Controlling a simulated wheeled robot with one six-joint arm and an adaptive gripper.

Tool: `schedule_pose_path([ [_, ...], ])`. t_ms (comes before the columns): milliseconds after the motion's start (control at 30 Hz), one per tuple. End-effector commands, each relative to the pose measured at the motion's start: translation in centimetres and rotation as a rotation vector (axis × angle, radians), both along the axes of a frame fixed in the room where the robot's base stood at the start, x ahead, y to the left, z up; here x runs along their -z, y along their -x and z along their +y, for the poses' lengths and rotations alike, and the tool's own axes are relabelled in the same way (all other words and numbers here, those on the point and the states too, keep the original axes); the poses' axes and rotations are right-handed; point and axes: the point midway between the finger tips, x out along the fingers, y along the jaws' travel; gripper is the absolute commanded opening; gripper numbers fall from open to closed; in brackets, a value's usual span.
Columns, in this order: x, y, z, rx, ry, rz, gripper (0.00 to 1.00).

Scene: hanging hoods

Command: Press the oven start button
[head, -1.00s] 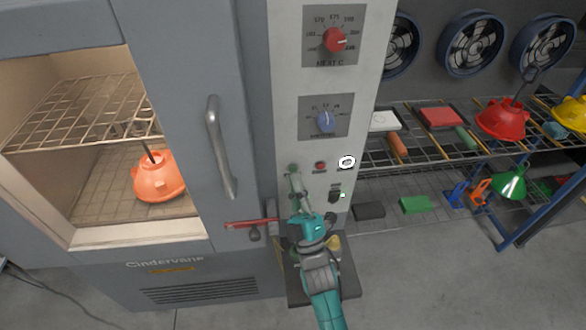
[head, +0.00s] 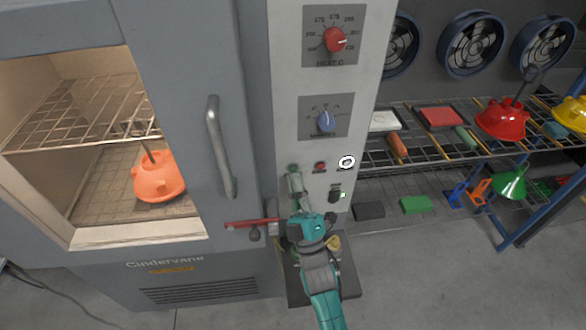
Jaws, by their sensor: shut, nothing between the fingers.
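The oven's control panel (head: 283,100) is a pale upright face right of the oven door. A small green button (head: 292,167) sits at the left of its lower row, with a red button (head: 320,166) to its right. A white ring-shaped control (head: 347,162) is at the row's right end. My gripper (head: 294,176) is shut and empty, its tip pointing up at the green button. The tip partly covers that button; whether it touches cannot be told.
A red heat knob (head: 334,40) and a blue knob (head: 325,121) are higher on the panel. A black switch (head: 335,196) with a green light is below the buttons. The door handle (head: 219,150) and a red lever (head: 250,223) are to the left. An orange hood (head: 158,180) is inside the oven.

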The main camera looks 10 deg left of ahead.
Motion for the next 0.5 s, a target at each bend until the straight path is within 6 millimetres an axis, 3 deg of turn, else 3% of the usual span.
schedule_pose_path([
  [500,-0.05,-0.74,0.21,0.0,0.0,0.0,0.0],
])
